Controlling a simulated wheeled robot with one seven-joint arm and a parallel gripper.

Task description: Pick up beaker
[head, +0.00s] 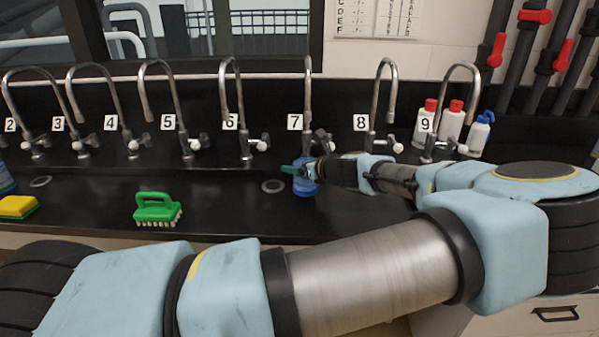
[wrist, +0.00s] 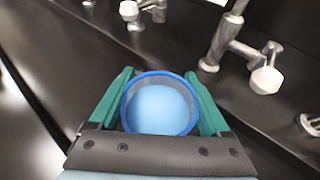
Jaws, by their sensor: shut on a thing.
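A beaker (head: 304,187) with a blue rim and light blue contents stands on the black counter below the tap labelled 7 in the head view. In the wrist view the beaker (wrist: 160,106) sits between the two green fingers, seen from above into its round mouth. My gripper (head: 297,170) is shut on the beaker, with a finger along each side. The gripper (wrist: 160,100) covers part of the beaker's lower side in the wrist view. I cannot tell whether the beaker's base touches the counter.
A row of curved numbered taps (head: 230,100) runs along the back. A green brush (head: 157,209) and a yellow sponge (head: 17,207) lie to the left. Bottles with red caps (head: 451,122) and a blue-topped bottle (head: 479,135) stand at the right. A round drain (head: 273,186) is left of the beaker.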

